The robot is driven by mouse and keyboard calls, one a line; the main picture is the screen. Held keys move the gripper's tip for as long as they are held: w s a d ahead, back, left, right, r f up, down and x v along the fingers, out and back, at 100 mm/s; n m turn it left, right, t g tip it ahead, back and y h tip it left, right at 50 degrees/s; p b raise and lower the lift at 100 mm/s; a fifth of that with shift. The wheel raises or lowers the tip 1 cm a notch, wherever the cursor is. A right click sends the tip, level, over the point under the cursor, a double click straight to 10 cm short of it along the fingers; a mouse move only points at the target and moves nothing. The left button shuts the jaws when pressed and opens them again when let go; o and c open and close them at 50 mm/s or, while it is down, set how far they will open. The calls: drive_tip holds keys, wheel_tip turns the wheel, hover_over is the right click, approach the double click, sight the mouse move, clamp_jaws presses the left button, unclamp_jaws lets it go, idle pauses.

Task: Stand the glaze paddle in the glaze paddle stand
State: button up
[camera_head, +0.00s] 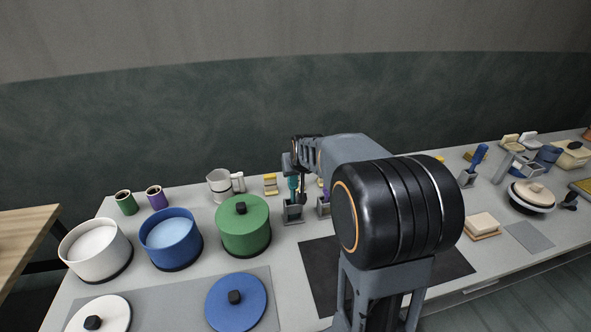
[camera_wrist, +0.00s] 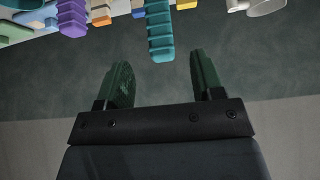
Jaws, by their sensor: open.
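A teal ridged handle (camera_head: 293,184), which I take to be the glaze paddle, stands upright in a small grey stand (camera_head: 292,212). In the wrist view the teal handle (camera_wrist: 160,32) comes down from the top edge, its end lying between my fingertips in the picture, with gaps on both sides. My gripper (camera_wrist: 160,62) is open and holds nothing. In the head view my gripper (camera_head: 292,168) is at the handle's top, partly hidden by my arm. The paddle's lower end is hidden in the stand.
A purple-handled tool (camera_wrist: 72,18) stands close beside the teal one. A green pot (camera_head: 243,228), a blue pot (camera_head: 170,240) and a grey mug (camera_head: 219,186) are to the left. A blue-handled tool (camera_head: 480,154) stands in a stand at right. My arm hides the table's middle.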

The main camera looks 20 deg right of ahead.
drive_tip(key=shift+s+r, duration=0.25)
drive_tip(key=shift+r, duration=0.05)
drive_tip(key=shift+s+r, duration=0.1)
idle(0.3)
drive_tip(key=b+v, duration=0.1)
drive_tip(key=v, duration=1.2)
drive_tip(key=shift+s+r, duration=0.15)
drive_tip(key=shift+r, duration=0.15)
drive_tip(key=shift+a, duration=0.1)
